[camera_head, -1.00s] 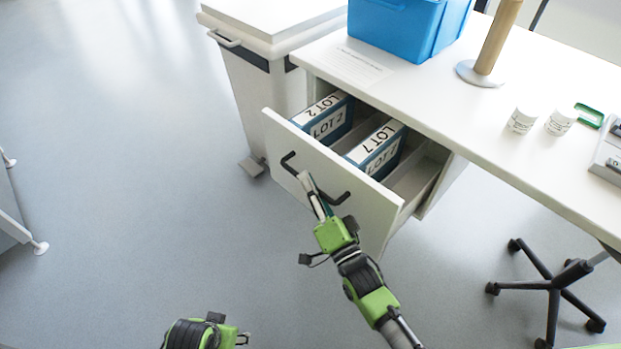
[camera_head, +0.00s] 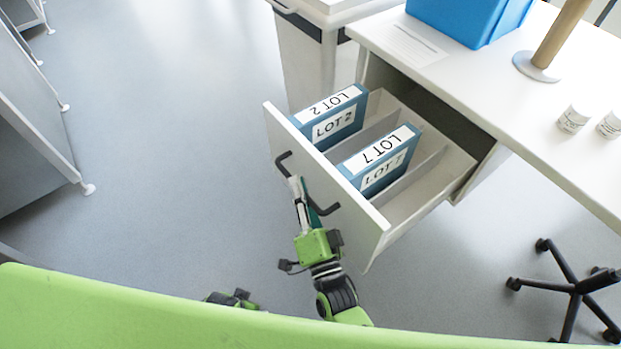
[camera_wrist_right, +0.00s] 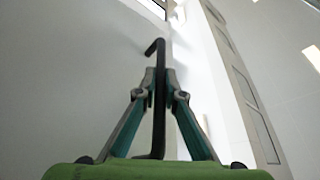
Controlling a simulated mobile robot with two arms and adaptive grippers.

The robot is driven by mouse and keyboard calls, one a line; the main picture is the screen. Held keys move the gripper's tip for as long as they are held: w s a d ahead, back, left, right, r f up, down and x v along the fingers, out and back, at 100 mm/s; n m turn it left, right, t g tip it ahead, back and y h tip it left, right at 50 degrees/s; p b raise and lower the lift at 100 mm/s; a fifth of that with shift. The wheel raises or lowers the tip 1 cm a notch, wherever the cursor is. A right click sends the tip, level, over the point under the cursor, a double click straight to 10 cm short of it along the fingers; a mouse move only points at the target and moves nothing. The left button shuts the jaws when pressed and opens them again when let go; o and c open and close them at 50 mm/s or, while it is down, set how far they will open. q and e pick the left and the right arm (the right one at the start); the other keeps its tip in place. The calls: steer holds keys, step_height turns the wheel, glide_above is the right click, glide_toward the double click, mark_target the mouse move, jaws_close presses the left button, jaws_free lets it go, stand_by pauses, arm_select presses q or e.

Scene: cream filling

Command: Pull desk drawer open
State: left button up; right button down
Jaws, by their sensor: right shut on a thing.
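The white desk drawer (camera_head: 345,208) stands well out from under the desk (camera_head: 500,85) in the head view. Its black bar handle (camera_head: 328,211) is on the front face. My right gripper (camera_head: 299,190) is at the middle of the handle. In the right wrist view the two fingers of the gripper (camera_wrist_right: 160,88) are shut around the black handle (camera_wrist_right: 158,120). Two blue boxes stand in the drawer, one labelled LOT 2 (camera_head: 330,128) and one labelled LOT 7 (camera_head: 380,170). A small part of my left gripper (camera_head: 232,299) shows at the lower edge; its fingers are not clear.
A white bin (camera_head: 308,70) stands left of the desk. A blue crate (camera_head: 455,22), a wooden post (camera_head: 562,35) and white cups (camera_head: 573,119) are on the desktop. A chair base (camera_head: 573,287) is at the lower right. The floor left of the drawer is clear.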

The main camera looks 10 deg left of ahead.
steer(key=shift+s+a+f, duration=0.15)
steer(key=shift+s+a, duration=0.15)
steer(key=shift+s, duration=0.05)
steer(key=c, duration=2.1)
jaws_free()
steer(key=shift+c, duration=0.2)
steer(key=v, duration=1.2)
